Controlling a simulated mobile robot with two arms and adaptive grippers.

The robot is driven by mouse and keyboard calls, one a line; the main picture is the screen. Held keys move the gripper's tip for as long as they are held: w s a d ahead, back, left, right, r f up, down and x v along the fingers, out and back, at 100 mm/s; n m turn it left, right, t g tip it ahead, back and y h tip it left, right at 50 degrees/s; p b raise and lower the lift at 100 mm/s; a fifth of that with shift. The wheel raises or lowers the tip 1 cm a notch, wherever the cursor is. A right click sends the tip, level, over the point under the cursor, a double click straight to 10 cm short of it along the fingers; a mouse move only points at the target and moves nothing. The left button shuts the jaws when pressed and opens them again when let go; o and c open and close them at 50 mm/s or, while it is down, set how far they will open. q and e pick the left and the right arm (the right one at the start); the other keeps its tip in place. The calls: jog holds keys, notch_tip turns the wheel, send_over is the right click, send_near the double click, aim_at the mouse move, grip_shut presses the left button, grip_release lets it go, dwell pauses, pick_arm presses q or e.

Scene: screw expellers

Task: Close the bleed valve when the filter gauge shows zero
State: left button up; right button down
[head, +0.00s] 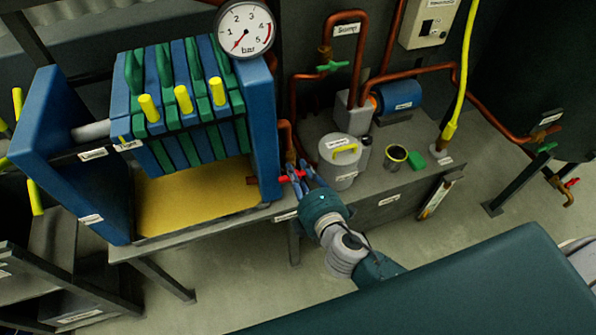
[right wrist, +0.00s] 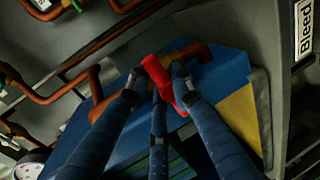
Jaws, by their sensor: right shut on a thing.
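The filter gauge (head: 245,29) is a round white dial marked in bar above the filter press. Its red needle points to the lower left, at the zero end of the scale. The bleed valve's red handle (head: 289,178) is at the press's right end, on a copper pipe. My right gripper (head: 299,174) is shut on this handle. In the right wrist view, the blue fingers (right wrist: 159,84) close around the red handle (right wrist: 158,76), partly covering it. A Bleed label (right wrist: 304,29) shows at the right there. My left gripper is not in view.
The filter press (head: 262,130) with green and blue plates stands over a yellow tray (head: 190,195). Right of the gripper are a grey lidded pot (head: 341,172), a dark cup (head: 396,157) and a blue motor (head: 398,97). Copper pipes run behind.

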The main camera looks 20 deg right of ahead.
jog(key=shift+d+f+h, duration=0.3)
jog(key=shift+d, duration=0.1)
jog(key=c, duration=1.6)
grip_release()
jog(key=shift+s+d, duration=0.1)
jog(key=shift+a+r, duration=0.15)
jog(key=shift+a, duration=0.05)
jog(key=v, duration=1.2)
jog(key=shift+d, duration=0.1)
jog(key=shift+o, duration=0.2)
